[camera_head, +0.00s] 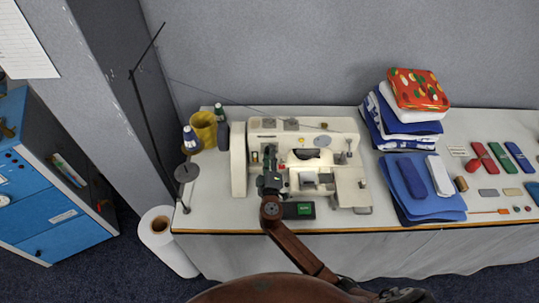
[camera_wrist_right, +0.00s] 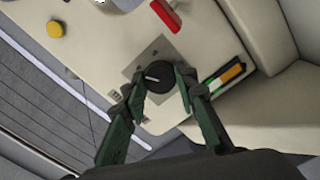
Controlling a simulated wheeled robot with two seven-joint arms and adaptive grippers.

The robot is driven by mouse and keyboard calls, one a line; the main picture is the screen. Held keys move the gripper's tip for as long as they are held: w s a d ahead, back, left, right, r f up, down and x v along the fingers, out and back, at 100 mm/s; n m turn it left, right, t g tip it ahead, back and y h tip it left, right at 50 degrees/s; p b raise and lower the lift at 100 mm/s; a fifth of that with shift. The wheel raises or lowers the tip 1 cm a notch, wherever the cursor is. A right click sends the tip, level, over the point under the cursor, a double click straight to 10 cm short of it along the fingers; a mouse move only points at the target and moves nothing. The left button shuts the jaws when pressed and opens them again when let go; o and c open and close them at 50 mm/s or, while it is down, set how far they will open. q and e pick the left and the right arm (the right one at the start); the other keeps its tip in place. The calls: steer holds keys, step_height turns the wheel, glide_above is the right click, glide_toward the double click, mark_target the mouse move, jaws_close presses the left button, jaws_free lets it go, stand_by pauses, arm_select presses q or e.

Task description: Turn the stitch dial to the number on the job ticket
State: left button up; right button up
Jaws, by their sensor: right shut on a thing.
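The cream sewing machine (camera_head: 240,165) stands on the left part of the long table. My right gripper (camera_head: 270,160) reaches over the front of the machine. In the right wrist view, the round black stitch dial (camera_wrist_right: 164,88) sits on a grey plate with a short white mark pointing left. The fingers of my right gripper (camera_wrist_right: 160,83) are closed on opposite sides of the dial. Any numbers around it are too small or hidden to read. I cannot pick out a readable job ticket. My left gripper is not in view.
A dark box with a green display (camera_head: 304,210) lies by the machine. Folded blue cloth (camera_head: 430,205) and a fabric stack (camera_head: 410,125) stand to the right. A yellow cup (camera_head: 204,129) and thread stand (camera_head: 150,120) are left. In the wrist view, a red lever (camera_wrist_right: 166,15) is near the dial.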

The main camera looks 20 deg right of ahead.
steer(key=o, duration=1.1)
steer(key=shift+o, duration=0.2)
steer(key=v, duration=1.2)
steer(key=shift+s, duration=0.1)
